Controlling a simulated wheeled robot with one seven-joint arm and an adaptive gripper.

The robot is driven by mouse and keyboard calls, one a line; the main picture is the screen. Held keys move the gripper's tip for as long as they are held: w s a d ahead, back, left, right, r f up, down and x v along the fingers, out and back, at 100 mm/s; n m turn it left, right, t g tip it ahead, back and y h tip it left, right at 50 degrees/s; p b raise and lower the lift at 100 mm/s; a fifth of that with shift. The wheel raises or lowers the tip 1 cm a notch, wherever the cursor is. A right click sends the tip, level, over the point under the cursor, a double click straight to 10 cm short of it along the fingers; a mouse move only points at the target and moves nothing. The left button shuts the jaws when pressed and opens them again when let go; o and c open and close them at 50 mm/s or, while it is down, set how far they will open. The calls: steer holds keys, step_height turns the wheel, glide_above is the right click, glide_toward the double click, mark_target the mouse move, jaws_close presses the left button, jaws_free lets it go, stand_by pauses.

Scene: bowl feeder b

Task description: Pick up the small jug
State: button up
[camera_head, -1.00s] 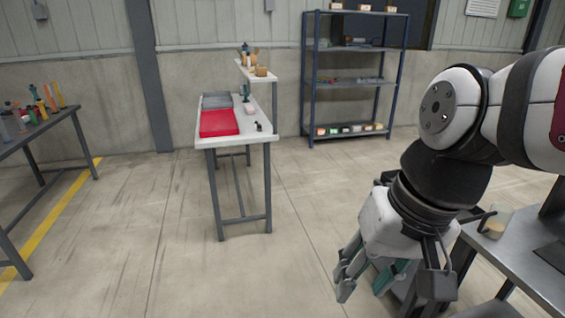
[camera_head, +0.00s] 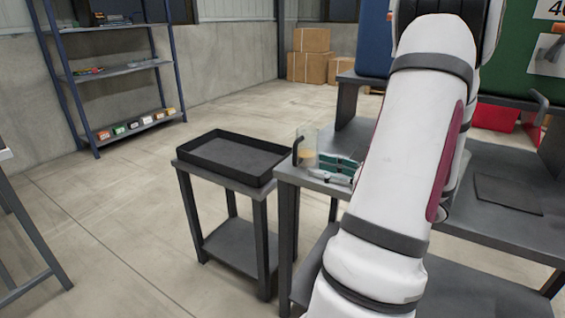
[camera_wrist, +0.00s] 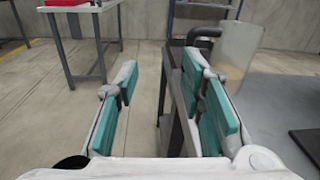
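The small jug (camera_head: 308,148) is a clear container with a dark handle and something yellowish at its bottom. It stands upright near the left corner of the grey workbench. In the wrist view the jug (camera_wrist: 240,48) is at the upper right, beyond the right finger, with its dark handle toward the left. My gripper (camera_wrist: 160,72) is open, with teal pads wide apart and nothing between them. In the head view my gripper (camera_head: 337,171) shows just right of the jug, partly hidden by my arm. I cannot tell whether it touches the jug.
A low stand with an empty black tray (camera_head: 217,136) is left of the workbench (camera_head: 303,180). A dark flat plate (camera_head: 508,194) lies on the bench at right. A shelf rack (camera_head: 115,70) and cardboard boxes (camera_head: 309,66) are behind.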

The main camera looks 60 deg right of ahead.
mark_target(295, 162)
steer(key=s+d+f+m+h, duration=0.2)
steer(key=d, duration=0.1)
steer(key=w+b, duration=0.1)
steer(key=w, duration=0.3)
steer(key=w+d+b, duration=0.1)
steer(key=w, duration=0.3)
steer(key=w+b, duration=0.1)
steer(key=w, duration=0.4)
steer(key=shift+d+r, duration=0.15)
jaws_close()
